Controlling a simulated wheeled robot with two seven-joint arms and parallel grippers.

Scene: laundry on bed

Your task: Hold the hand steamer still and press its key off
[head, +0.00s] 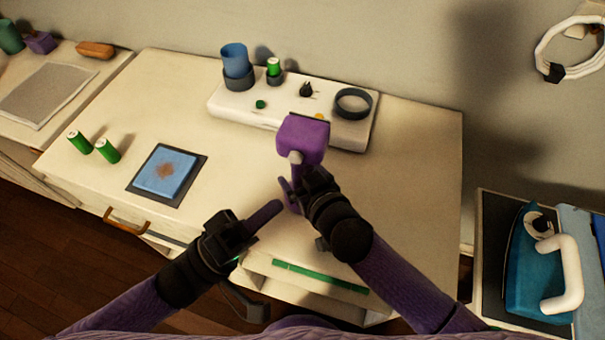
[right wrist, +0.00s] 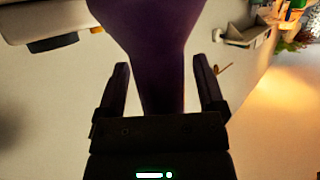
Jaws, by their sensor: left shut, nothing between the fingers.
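The purple hand steamer (head: 303,137) has its boxy head up near the front edge of a white console, with its handle running down toward me. The key cannot be made out.
The white console (head: 235,107) carries a blue cup (head: 235,58), a green cylinder and a dark ring. A blue pad (head: 165,172) and two green cylinders lie on the left of the table. A teal iron (head: 535,270) stands at right. The table between pad and steamer is clear.

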